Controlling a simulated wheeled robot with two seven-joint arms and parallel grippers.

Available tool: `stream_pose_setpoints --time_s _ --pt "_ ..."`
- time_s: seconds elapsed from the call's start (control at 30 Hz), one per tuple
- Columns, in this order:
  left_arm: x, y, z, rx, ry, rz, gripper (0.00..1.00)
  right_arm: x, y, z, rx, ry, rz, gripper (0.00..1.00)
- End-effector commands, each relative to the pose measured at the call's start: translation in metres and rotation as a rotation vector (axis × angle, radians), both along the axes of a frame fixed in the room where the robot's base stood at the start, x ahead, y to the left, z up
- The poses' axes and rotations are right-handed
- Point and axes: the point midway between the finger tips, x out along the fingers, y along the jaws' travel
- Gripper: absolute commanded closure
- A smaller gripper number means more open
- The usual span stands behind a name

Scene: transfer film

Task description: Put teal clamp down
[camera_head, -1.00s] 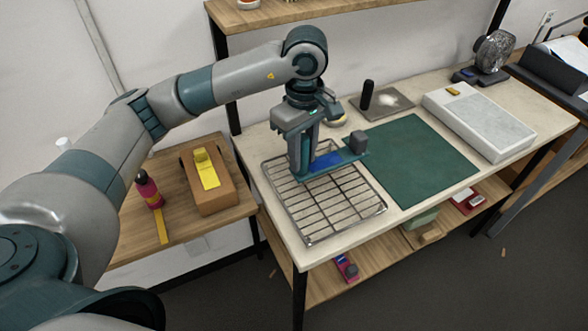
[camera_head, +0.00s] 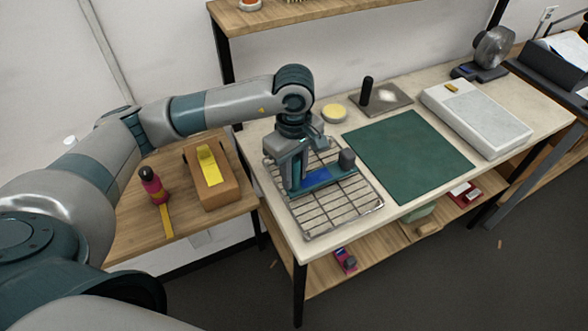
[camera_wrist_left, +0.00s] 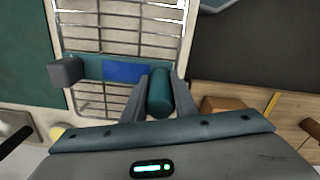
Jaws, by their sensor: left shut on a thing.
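The teal clamp (camera_head: 329,178) has a flat bar with a blue patch, a dark grey block at its right end and a round teal handle. My left gripper (camera_head: 295,186) is shut on the handle over the wire rack (camera_head: 335,216). In the left wrist view the handle (camera_wrist_left: 160,93) stands between the two fingers, and the bar reaches left across the rack (camera_wrist_left: 120,18). The bar lies low over the rack, roughly level. I cannot tell whether it touches the wires. My right gripper is not in view.
A green mat (camera_head: 410,158) lies right of the rack on the pale table, with a white box (camera_head: 478,118) beyond. A black upright handle (camera_head: 367,90) and a yellow disc (camera_head: 334,112) stand behind.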

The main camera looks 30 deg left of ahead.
Motion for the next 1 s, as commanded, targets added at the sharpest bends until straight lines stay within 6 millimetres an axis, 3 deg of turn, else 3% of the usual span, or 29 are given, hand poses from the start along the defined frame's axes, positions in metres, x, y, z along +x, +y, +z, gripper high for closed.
stream_pose_setpoints --time_s 0.5,0.53,0.6,1.0 --pt "0.0005 -0.0001 -0.0073 0.000 -0.002 -0.001 1.00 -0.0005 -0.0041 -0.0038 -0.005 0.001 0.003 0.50" --pt "0.0002 0.0000 -0.0063 0.001 -0.001 -0.001 0.67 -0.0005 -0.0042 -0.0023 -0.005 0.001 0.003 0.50" --pt "0.0002 0.0000 -0.0061 0.001 -0.001 -0.001 0.56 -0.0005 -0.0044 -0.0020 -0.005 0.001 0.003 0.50" --pt "0.0002 0.0001 -0.0041 0.001 0.000 -0.001 0.56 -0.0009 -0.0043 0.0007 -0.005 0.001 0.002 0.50"
